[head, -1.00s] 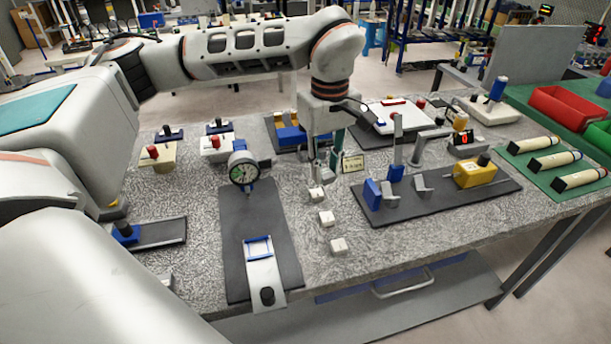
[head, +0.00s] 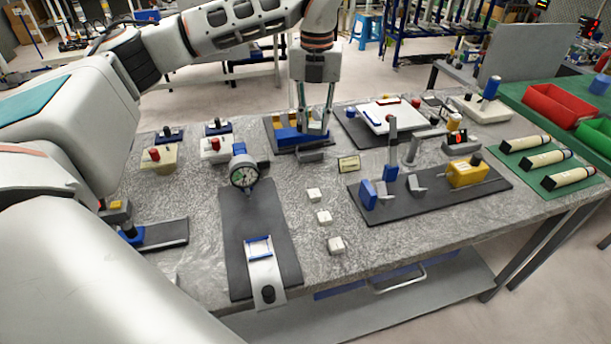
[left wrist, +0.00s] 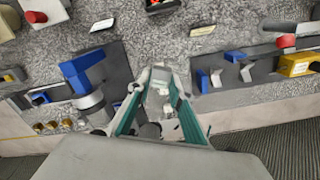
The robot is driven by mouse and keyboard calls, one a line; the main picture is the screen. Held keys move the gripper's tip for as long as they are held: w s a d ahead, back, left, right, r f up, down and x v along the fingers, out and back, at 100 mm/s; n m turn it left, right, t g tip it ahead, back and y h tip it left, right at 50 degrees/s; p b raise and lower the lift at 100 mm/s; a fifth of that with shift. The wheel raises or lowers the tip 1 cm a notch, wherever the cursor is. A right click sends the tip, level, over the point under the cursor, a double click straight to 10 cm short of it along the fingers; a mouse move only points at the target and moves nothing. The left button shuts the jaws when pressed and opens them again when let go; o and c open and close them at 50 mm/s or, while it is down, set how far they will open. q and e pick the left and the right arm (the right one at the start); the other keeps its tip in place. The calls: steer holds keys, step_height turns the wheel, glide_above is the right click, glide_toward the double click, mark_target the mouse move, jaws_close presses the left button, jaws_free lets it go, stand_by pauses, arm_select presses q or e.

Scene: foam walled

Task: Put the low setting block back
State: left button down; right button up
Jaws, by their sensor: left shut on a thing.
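My left gripper (head: 314,130) points down from its arm at the back middle of the bench. In the left wrist view (left wrist: 160,100) its green-sided fingers are shut on a small pale grey thing (left wrist: 158,92), mostly hidden between them; I cannot tell for sure that it is the low setting block. Three small white blocks stand in a row on the bench: a far one (head: 314,195), a middle one (head: 324,217) and a near one (head: 336,246). The gripper is apart from them, behind them in the picture. My right gripper is not in view.
A dial gauge (head: 243,176) stands over a dark plate (head: 236,222) on the left. A dark fixture plate with blue stands (head: 368,194) and a yellow box (head: 468,172) lies on the right. A small label (head: 348,163) stands between. Bench around the white blocks is free.

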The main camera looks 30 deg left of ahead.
mark_target(307, 178)
arm_select(q)
steer(key=w+a+r+n+p, duration=0.1)
steer(key=w+a+r+n, duration=0.15)
steer(key=n, duration=1.15)
steer(key=f, duration=1.3)
steer(key=a+f, duration=0.1)
steer(key=f, duration=0.6)
steer(key=shift+s+p, duration=0.15)
steer(key=shift+p, duration=0.2)
steer(key=shift+f, duration=0.2)
steer(key=c, duration=1.8)
jaws_free()
step_height(307, 178, up, 12)
steer(key=shift+r+b, duration=0.15)
steer(key=shift+b, duration=0.25)
